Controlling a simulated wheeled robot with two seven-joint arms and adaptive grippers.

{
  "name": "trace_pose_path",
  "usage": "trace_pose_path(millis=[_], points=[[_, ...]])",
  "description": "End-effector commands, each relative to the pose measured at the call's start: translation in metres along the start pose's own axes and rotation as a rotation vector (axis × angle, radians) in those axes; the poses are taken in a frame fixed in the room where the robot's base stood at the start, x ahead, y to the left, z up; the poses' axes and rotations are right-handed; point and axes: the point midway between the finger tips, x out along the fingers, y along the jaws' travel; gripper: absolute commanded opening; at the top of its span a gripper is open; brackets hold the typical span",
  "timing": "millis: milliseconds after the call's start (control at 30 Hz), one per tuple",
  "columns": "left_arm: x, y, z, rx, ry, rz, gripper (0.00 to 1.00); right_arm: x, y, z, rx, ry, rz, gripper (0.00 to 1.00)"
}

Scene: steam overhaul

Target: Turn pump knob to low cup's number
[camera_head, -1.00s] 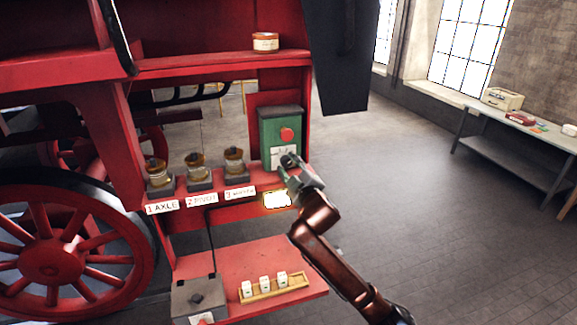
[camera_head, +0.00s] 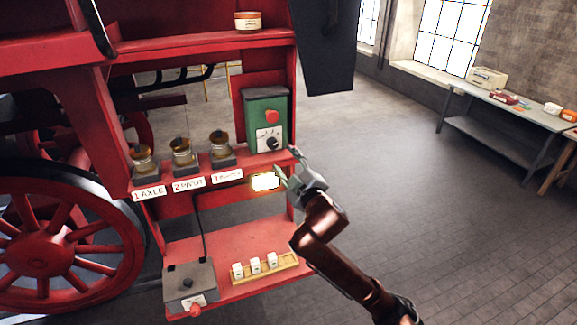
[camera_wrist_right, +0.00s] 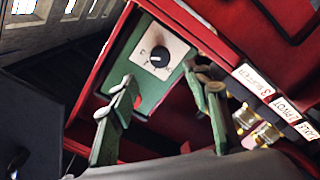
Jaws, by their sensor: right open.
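In the right wrist view the knob (camera_wrist_right: 159,56) shows beyond the fingers, untouched. Three cups stand in a row left of the box: the axle cup (camera_head: 142,158), the pivot cup (camera_head: 181,151) and the third cup (camera_head: 220,145). Their labels read 1 AXLE, 2 PIVOT and a blurred 3. Cup levels are too small to tell. My right gripper (camera_head: 289,168) is open and empty, below and right of the knob. My left gripper is not in view.
A lit white panel (camera_head: 265,181) sits on the shelf front. Below, a lower red shelf holds a wooden rack (camera_head: 265,268) of white blocks and a grey box (camera_head: 189,285). A tin (camera_head: 248,21) stands on the upper ledge. Open floor lies to the right, before a workbench (camera_head: 500,118).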

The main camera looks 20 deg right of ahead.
Motion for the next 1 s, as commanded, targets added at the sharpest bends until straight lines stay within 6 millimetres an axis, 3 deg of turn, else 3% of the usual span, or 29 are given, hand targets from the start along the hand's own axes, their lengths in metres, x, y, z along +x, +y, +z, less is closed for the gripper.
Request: trace_pose_path(millis=[200, 733, 867, 1000], points=[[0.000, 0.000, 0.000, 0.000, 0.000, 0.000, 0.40, -0.021, 0.000, 0.000, 0.001, 0.001, 0.000, 0.44], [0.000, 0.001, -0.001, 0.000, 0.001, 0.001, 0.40, -0.023, -0.004, 0.004, 0.005, -0.007, -0.006, 0.44], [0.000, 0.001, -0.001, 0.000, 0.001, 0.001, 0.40, -0.028, -0.029, 0.036, 0.043, -0.060, -0.047, 0.44], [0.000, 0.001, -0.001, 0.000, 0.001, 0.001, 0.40, -0.048, -0.084, 0.105, 0.132, -0.181, -0.132, 0.44]])
